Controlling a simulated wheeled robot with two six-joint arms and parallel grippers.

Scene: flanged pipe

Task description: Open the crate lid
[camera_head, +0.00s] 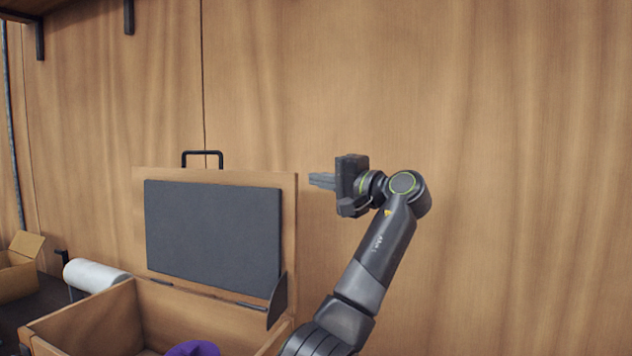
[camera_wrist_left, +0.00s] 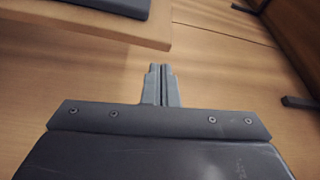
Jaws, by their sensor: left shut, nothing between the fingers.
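The wooden crate lid (camera_head: 288,235) stands upright, open, at the back of the wooden crate (camera_head: 85,322). Its inner face carries a dark grey panel (camera_head: 212,235), and a black handle (camera_head: 203,153) sticks up from its top edge. My left gripper (camera_head: 312,180) is shut and empty, its fingers pointing left, just right of the lid's right edge in the head view. In the left wrist view, the shut fingers (camera_wrist_left: 161,68) are apart from the lid edge (camera_wrist_left: 95,22) at upper left. My right gripper is not in view.
A purple object (camera_head: 193,348) lies in the crate, partly cut off. A white roll (camera_head: 95,275) and an open cardboard box (camera_head: 18,268) are at the left. A wooden wall (camera_head: 520,180) stands behind. A dark bracket (camera_head: 278,302) sits at the lid's lower right.

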